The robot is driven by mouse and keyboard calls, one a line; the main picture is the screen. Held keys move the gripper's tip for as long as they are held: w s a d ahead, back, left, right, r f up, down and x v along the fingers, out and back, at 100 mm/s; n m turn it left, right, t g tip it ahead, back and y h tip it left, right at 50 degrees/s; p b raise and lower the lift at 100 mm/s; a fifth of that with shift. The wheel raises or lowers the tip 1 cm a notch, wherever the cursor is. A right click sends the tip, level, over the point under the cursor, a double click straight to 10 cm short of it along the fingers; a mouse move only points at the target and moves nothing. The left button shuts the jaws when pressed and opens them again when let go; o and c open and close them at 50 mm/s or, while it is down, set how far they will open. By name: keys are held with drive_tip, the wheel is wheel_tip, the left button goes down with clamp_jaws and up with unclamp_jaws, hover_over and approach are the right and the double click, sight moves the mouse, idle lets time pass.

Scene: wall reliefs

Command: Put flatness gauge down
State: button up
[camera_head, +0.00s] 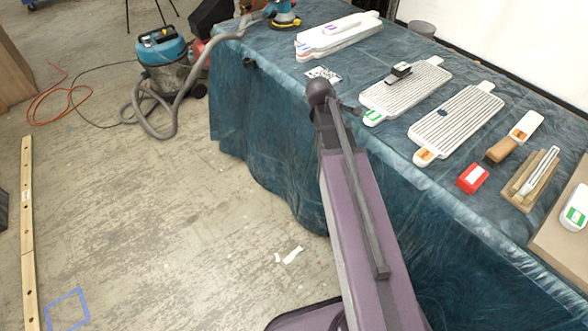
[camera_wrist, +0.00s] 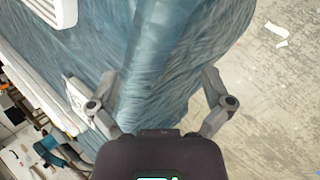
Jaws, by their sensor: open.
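A small black and grey device (camera_head: 399,72), which looks like the flatness gauge, rests on the left ribbed panel (camera_head: 408,92) on the draped table. The panel is white and grey with a green-labelled tab. In the wrist view my gripper (camera_wrist: 157,82) is open, its two fingers spread wide with nothing between them. It is over the blue-green cloth near the table's edge, with bare floor to the right. The device is not clearly visible in the wrist view.
A second ribbed panel (camera_head: 456,122) lies to the right, with a red block (camera_head: 472,178) and a wooden-handled tool (camera_head: 501,150) nearby. Stacked white panels (camera_head: 338,38) lie at the far end. A patterned card (camera_head: 323,74) is near the front edge. A vacuum (camera_head: 165,58) stands on the floor.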

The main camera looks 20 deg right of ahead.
drive_tip(key=s+a+f+m+g+y, duration=0.1)
drive_tip(key=s+a+m+y, duration=0.2)
drive_tip(key=s+a, duration=0.4)
drive_tip(key=s+a+f+m+g+y, duration=0.1)
drive_tip(key=s+a+m, duration=0.5)
drive_tip(key=a, duration=0.6)
drive_tip(key=shift+s+a+f+g+y, duration=0.25)
drive_tip(key=shift+s+f+g+y, duration=0.25)
drive_tip(key=shift+s+y, duration=0.55)
wheel_tip(320, 180, up, 14)
drive_tip(key=p, duration=1.4)
drive_tip(key=shift+f, duration=0.1)
